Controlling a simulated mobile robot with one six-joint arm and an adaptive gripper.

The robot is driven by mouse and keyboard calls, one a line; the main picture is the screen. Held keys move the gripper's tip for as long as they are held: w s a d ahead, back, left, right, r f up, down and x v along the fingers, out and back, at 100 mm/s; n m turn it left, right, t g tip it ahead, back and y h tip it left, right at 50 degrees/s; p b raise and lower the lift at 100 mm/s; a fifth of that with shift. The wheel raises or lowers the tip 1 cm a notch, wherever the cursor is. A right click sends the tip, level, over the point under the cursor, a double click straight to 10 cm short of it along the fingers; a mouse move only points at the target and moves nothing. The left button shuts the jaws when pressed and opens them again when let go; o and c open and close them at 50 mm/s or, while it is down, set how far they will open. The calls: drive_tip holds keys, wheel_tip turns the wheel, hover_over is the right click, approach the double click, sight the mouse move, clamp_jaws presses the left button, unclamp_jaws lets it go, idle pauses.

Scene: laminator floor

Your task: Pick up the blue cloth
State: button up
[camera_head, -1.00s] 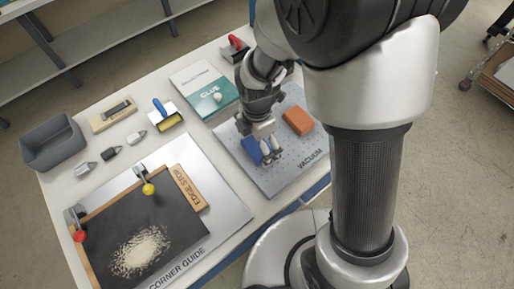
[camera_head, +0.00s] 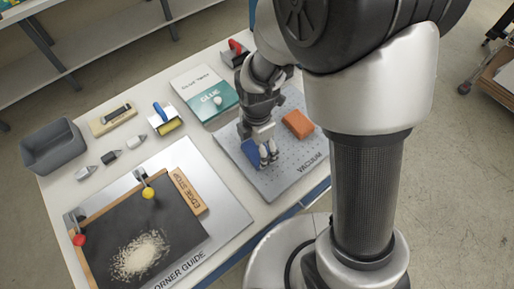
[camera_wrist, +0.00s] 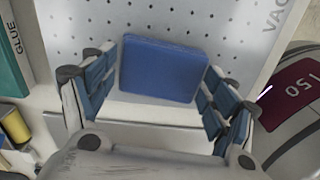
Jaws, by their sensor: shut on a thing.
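The blue cloth (camera_head: 251,151) looks like a thick, flat blue block. It is at the perforated vacuum plate (camera_head: 272,186), on its left part. My gripper (camera_head: 266,158) is over the plate and partly covers the cloth in the head view. In the wrist view the cloth (camera_wrist: 160,70) sits between the two padded fingers of my gripper (camera_wrist: 160,78), which is shut on it. I cannot tell whether the cloth touches the plate or is slightly above it.
An orange block (camera_head: 298,123) lies on the plate right of my gripper. A glue package (camera_head: 204,92) and a yellow roller (camera_head: 165,120) are to the left. A framed dark board (camera_head: 150,225) with pale granules fills the front left. A grey bin (camera_head: 54,147) stands far left.

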drive_tip(key=shift+r, duration=0.15)
wheel_tip(320, 180, up, 20)
drive_tip(key=p, duration=0.6)
drive_tip(key=shift+p, duration=0.4)
